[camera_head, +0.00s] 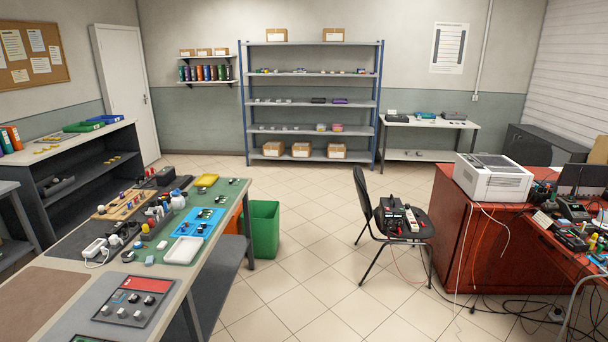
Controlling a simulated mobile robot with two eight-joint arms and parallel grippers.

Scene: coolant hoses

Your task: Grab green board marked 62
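I cannot read a marking 62 anywhere in the head view. A flat green item (84,127) lies on top of the dark shelf cabinet at the left, beside a blue one; it is too small to tell whether it is a board. A dark green mat (236,189) covers the far end of the workbench, with small parts on it. Neither of my grippers is in view.
The long workbench (172,302) at the left front carries trays and small devices. A green bin (263,229) stands beside it. A black chair (398,219) holding devices and a red desk (450,235) stand right, with cables on the floor. The middle floor is clear.

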